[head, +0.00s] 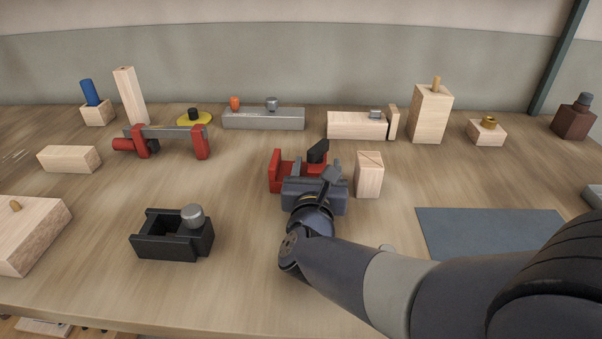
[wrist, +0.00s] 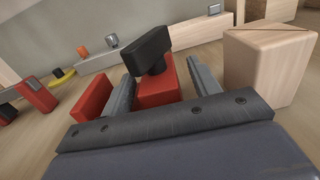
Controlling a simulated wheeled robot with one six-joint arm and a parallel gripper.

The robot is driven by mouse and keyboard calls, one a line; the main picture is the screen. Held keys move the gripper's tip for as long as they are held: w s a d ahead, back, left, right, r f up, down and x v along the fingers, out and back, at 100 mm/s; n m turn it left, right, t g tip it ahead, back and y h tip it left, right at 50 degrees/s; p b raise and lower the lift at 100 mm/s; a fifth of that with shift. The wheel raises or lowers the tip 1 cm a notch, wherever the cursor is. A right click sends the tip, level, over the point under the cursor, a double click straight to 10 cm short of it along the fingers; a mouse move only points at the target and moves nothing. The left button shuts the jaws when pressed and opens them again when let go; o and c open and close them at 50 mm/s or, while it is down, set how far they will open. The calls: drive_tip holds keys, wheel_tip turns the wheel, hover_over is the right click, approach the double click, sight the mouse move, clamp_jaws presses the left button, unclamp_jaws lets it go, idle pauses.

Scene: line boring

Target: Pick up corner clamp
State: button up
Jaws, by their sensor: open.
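The likely corner clamp (head: 277,172), red with a black angled knob, sits on the bench just beyond my gripper (head: 314,190). In the wrist view, the corner clamp (wrist: 158,92) shows one red block with the black knob between my two grey fingers (wrist: 164,88). A second red part stands left of the left finger. My gripper is open, with a finger on each side of the knobbed block. Narrow gaps seem to show, but contact cannot be told. The lower part of the clamp is hidden behind my gripper.
A pale wood block (head: 369,175) stands close on the right of my gripper. A black clamp-like piece with a grey knob (head: 172,236) lies front left. A red and grey bar clamp (head: 168,137) is back left. A blue-grey mat (head: 490,230) lies right.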

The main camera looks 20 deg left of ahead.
drive_tip(key=shift+w+a, duration=0.1)
drive_tip(key=shift+w, duration=0.55)
drive_tip(key=shift+c, duration=0.5)
clamp_jaws()
